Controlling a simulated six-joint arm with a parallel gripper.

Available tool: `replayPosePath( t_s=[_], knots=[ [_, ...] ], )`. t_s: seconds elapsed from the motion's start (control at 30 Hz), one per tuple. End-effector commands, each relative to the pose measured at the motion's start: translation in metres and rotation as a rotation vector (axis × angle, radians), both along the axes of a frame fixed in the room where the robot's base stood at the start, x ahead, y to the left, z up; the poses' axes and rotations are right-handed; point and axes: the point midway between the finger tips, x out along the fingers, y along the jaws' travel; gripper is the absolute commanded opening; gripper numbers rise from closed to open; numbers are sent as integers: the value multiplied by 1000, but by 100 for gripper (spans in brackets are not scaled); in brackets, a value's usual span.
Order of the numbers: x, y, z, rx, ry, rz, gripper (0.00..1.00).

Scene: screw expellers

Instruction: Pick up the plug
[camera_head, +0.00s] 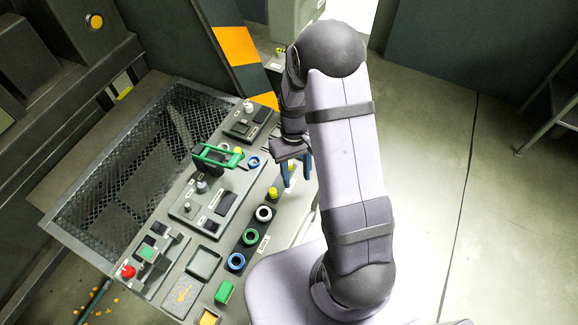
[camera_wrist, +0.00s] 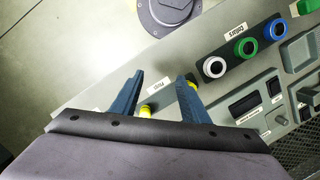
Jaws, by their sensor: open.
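My gripper (camera_head: 297,182) has blue fingers pointing down over the right edge of the grey panel. In the wrist view my gripper (camera_wrist: 160,75) is open, with nothing held between its fingers. A small yellow plug (camera_head: 272,194) stands on a dark strip, left of the fingers in the head view. In the wrist view one yellow plug (camera_wrist: 145,112) shows between the fingers, close to the left one. Another yellow plug (camera_wrist: 193,85) is partly hidden by the right finger. A white label between them is hard to read.
White (camera_head: 263,213), green (camera_head: 250,237) and blue (camera_head: 236,261) collars stand in a row beside the plug. A green handle (camera_head: 217,155) rises from the panel. A red button (camera_head: 128,271) and mesh grate (camera_head: 85,200) lie left. Open floor (camera_head: 480,220) is at right.

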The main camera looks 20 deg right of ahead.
Motion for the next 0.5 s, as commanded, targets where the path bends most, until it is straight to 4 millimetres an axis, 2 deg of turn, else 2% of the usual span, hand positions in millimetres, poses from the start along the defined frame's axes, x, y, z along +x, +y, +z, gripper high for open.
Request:
replayPosePath(
  t_s=[0.03,0.1,0.17,0.3,0.5],
  knots=[
    [28,-3,5,3,-57,48,41],
    [63,-6,17,4,-138,133,41],
    [80,-7,23,7,-178,209,41],
    [85,-8,23,17,-195,344,41],
    [86,-8,23,24,-200,437,41]
  ],
)
